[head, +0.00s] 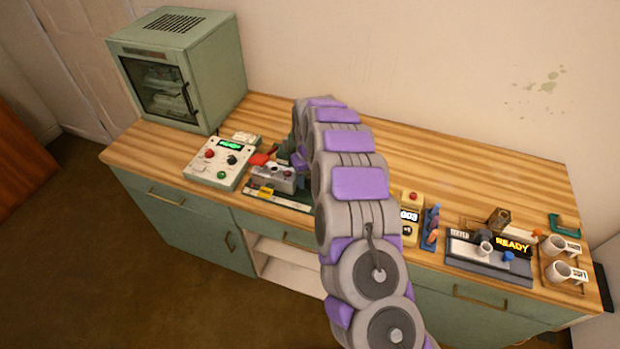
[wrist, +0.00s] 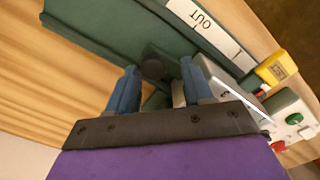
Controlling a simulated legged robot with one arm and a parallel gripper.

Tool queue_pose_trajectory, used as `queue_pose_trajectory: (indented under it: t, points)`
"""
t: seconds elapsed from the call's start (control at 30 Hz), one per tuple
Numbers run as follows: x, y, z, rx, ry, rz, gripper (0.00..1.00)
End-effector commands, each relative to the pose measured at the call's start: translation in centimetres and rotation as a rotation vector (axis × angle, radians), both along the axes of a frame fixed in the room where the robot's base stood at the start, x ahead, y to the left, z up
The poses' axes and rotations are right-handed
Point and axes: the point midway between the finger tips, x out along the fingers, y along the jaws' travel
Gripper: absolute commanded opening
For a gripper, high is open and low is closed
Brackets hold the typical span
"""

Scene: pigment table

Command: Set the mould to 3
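I cannot make out for certain which thing is the mould. A grey metal block (head: 275,177) stands on a dark base (head: 290,200) at the left-middle of the table, beside my arm. In the wrist view, a dark green body (wrist: 95,38) carries a white strip marked OUT (wrist: 212,30). A round dark knob (wrist: 152,67) sticks out from it. My gripper (wrist: 158,82) has its two blue fingers apart, one on each side of the knob, with gaps visible. No number setting is readable there. In the head view my arm hides most of the gripper.
A white control box (head: 219,163) with a lit green display stands left of the block. A green cabinet (head: 180,68) stands at the back left. To the right are a yellow device (head: 411,217) reading 003, a READY unit (head: 488,259) and white mugs (head: 557,272). The back middle is bare.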

Motion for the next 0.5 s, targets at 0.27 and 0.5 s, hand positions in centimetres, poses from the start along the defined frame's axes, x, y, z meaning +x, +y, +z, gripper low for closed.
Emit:
queue_pose_trajectory:
  t: [0.27,0.5]
  points:
    - [-0.1,-0.3,0.1,0.002,0.001,-0.001,0.54]
    - [-0.1,-0.1,2.7,0.000,0.000,0.000,0.54]
